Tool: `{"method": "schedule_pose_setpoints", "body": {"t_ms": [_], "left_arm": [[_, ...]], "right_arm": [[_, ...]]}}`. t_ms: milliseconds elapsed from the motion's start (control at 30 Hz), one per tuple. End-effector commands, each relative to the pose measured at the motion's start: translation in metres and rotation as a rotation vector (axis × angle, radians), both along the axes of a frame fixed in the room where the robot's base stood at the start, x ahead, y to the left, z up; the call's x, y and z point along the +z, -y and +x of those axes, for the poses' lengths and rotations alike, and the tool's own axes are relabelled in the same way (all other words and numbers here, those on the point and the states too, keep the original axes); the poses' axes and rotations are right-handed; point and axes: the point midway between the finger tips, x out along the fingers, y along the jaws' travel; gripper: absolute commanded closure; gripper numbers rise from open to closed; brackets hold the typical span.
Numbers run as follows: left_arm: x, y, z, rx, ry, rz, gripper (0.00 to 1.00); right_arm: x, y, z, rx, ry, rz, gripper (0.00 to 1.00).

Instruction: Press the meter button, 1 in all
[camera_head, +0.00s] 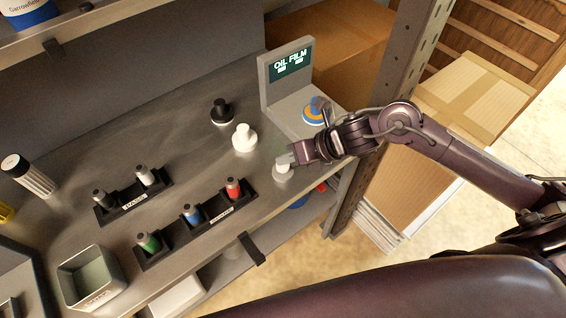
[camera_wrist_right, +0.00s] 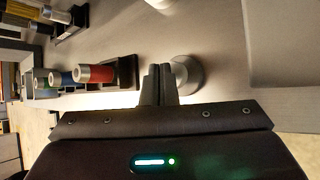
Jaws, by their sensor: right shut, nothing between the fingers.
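The meter (camera_head: 288,68) is a grey L-shaped stand at the back right of the bench, with a dark screen reading "OIL FILM". A round blue-and-orange piece (camera_head: 313,114) sits on its base, partly behind my right arm. A small pale round knob (camera_head: 282,170) stands near the bench's front edge; I cannot tell whether it is the meter button. My right gripper (camera_head: 288,158) is shut and empty, its tips at this knob. In the right wrist view the shut fingers (camera_wrist_right: 158,76) are beside the knob (camera_wrist_right: 187,74); contact is unclear. My left gripper is not in view.
A white knob (camera_head: 244,139) and a black knob (camera_head: 222,111) stand left of the meter. Two black racks (camera_head: 162,255) hold coloured cylinders. An open grey box (camera_head: 88,280) is at front left. A metal post (camera_head: 375,120) rises close to my right arm.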

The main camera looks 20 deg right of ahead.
Motion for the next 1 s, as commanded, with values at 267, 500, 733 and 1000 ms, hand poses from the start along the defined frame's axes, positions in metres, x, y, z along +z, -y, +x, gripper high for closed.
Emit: {"method": "schedule_pose_setpoints", "body": {"t_ms": [267, 500, 733, 1000], "left_arm": [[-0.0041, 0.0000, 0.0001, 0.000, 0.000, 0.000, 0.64], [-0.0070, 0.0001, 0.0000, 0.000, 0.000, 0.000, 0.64], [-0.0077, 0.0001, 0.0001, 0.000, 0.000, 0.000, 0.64], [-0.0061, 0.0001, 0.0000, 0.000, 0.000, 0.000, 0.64]], "right_arm": [[-0.0041, 0.0000, -0.0004, 0.001, -0.001, 0.000, 1.00], [-0.0070, 0.0000, -0.0005, 0.001, -0.002, -0.001, 1.00], [-0.0079, 0.0000, -0.0007, 0.001, -0.003, -0.001, 1.00], [-0.0057, 0.0001, -0.0008, 0.000, -0.003, -0.001, 1.00]]}}
